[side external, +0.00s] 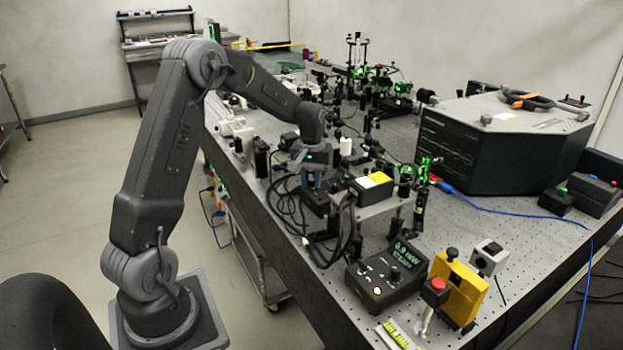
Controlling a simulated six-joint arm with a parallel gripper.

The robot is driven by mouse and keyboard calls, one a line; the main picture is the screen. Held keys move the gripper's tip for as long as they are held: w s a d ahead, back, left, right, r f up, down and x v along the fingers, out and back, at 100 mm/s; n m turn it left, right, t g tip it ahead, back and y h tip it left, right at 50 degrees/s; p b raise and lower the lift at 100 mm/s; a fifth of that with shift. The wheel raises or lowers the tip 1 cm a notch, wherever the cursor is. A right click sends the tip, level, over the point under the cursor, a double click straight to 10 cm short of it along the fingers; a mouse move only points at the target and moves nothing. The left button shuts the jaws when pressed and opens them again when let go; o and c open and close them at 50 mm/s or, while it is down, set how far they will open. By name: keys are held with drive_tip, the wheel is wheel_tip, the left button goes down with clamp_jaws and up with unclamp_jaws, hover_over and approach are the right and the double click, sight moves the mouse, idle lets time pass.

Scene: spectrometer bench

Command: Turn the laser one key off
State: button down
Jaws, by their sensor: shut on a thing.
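My gripper (313,180) points down in the middle of the side external view, at the near-left edge of the optical table. Its fingers are shut at the top of a small black box (316,204), where the laser one key is. The key itself is hidden between the fingers, and its turn angle cannot be seen. Black cables run beside the box.
A black unit with a yellow label (371,184) stands on a raised plate just right of my gripper. A power meter (387,275) and a yellow block (458,288) stand nearer the camera. A large black instrument (500,150) fills the right. Optics mounts crowd the table behind.

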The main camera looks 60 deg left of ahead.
drive_tip(key=n, duration=0.4)
drive_tip(key=shift+r+n, duration=0.1)
drive_tip(key=shift+n, duration=2.2)
drive_tip(key=c, duration=1)
unclamp_jaws()
drive_tip(key=shift+o, duration=0.2)
wheel_tip(320, 180, up, 14)
